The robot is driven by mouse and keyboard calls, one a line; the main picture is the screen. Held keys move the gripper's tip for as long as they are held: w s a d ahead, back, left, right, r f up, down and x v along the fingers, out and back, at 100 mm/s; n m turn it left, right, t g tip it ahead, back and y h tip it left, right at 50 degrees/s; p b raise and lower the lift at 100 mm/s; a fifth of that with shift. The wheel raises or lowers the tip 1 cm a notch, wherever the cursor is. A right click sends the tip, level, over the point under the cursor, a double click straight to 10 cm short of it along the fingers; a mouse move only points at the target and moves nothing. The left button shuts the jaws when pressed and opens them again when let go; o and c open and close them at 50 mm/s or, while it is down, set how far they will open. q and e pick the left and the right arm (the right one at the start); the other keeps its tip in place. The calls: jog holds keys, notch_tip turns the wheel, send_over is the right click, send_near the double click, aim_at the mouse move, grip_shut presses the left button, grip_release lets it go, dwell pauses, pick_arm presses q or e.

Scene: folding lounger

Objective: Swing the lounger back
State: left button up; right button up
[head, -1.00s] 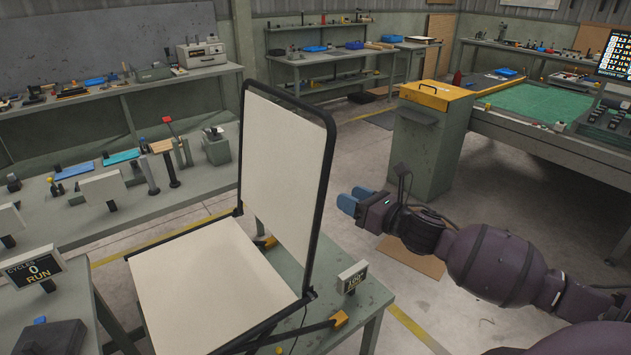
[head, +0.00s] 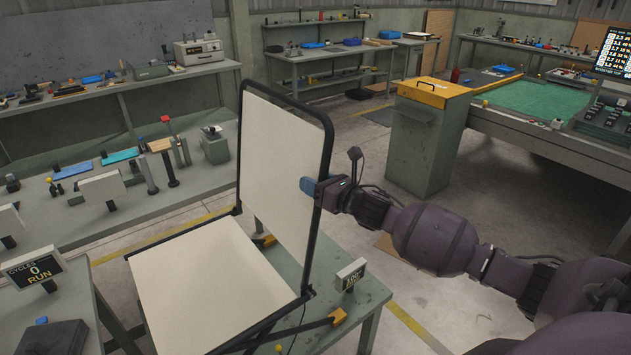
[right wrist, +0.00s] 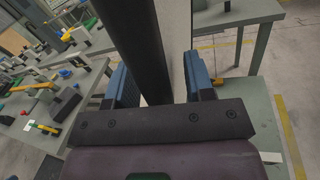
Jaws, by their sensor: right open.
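The lounger's back panel (head: 280,165) is cream with a black tube frame and stands nearly upright on the green-grey table. Its cream seat (head: 205,285) lies flat in front of it. My right gripper (head: 314,188) is open at the right side tube of the back, about halfway up. One blue finger shows in front of the panel; the other is hidden. In the right wrist view, the black tube (right wrist: 140,45) runs between the two spread blue fingers of the gripper (right wrist: 160,85), apart from the right finger. My left gripper is out of view.
A "CYCLES 0 RUN" display (head: 33,270) is at the left. A cabinet with a yellow top (head: 435,93) stands behind my right arm. Open floor lies right of the table.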

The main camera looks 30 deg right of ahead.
jog(key=shift+c, duration=0.4)
grip_shut()
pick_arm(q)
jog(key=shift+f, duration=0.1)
pick_arm(e)
jog(key=shift+d, duration=0.1)
pick_arm(q)
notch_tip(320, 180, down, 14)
jog(key=b, duration=1.4)
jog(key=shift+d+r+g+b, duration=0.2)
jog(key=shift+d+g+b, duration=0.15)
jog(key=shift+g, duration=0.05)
pick_arm(e)
jog(key=w+d+f+m+t, duration=0.1)
jog(key=d+f+m, duration=0.4)
jog(key=d, duration=0.6)
jog(key=w+d+f+m+t, duration=0.1)
jog(key=d+f+m, duration=0.4)
jog(key=d+f, duration=0.5)
jog(key=shift+d+f+h, duration=0.25)
jog(key=shift+d+h, duration=0.15)
jog(key=shift+d, duration=0.65)
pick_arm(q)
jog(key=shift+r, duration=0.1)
